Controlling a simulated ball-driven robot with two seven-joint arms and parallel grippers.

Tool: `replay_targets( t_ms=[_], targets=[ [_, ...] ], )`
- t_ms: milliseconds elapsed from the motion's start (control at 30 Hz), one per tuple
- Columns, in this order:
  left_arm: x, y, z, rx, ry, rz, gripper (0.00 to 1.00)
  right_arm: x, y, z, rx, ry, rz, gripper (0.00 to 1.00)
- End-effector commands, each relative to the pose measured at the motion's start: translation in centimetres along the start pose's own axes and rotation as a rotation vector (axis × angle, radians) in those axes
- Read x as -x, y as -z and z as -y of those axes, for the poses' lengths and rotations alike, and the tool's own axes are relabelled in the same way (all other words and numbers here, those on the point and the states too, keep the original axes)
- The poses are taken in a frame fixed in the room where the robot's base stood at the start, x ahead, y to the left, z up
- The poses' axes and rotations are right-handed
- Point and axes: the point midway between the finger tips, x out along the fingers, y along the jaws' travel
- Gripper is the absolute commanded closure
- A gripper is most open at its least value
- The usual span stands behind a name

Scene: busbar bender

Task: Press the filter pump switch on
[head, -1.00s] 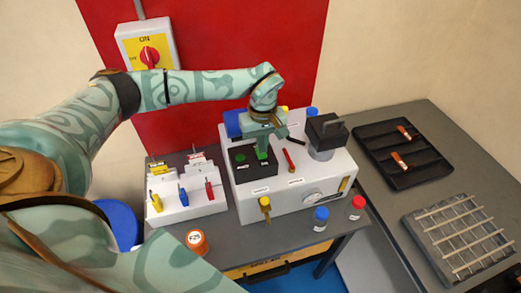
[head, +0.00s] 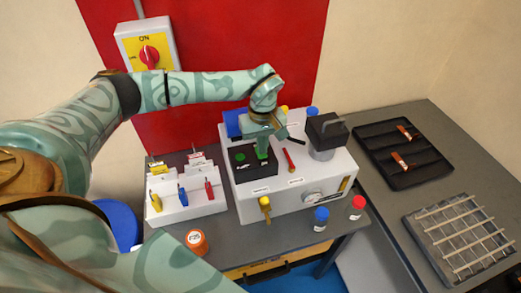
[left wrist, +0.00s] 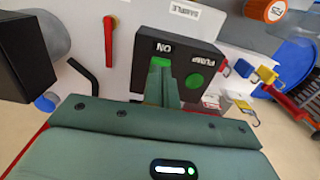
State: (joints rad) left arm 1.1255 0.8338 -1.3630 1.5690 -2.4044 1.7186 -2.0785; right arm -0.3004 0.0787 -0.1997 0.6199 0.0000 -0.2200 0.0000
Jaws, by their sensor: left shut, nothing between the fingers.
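The black switch box (head: 252,172) sits on top of the white machine (head: 290,196). In the left wrist view the box (left wrist: 205,52) carries the labels ON and PUMP, with a round green button (left wrist: 194,81) beside the PUMP label. That button (head: 240,157) also shows in the head view, left of my fingers. My left gripper (head: 261,154) is shut and empty, pointing down at the box. Its fingertips (left wrist: 160,66) are by the ON label, over a bright green patch. They hide most of what lies under them, and I cannot tell whether they touch it. My right gripper is not in view.
Close by on the machine are a red lever (head: 288,160) and a black-topped cylinder (head: 325,137). A white stand with coloured handles (head: 186,206) is to the left. An orange-capped bottle (head: 197,241) and blue- and red-capped bottles (head: 321,219) stand in front.

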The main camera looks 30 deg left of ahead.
Motion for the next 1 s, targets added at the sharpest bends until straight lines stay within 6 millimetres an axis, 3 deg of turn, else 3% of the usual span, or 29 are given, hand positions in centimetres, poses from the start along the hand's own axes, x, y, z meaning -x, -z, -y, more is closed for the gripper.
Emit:
replay_targets(
  t_ms=[1000],
  targets=[
    [-0.9, 0.0, 0.0, 0.0, 0.0, -0.001, 1.0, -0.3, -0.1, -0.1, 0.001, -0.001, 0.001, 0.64]
  ],
)
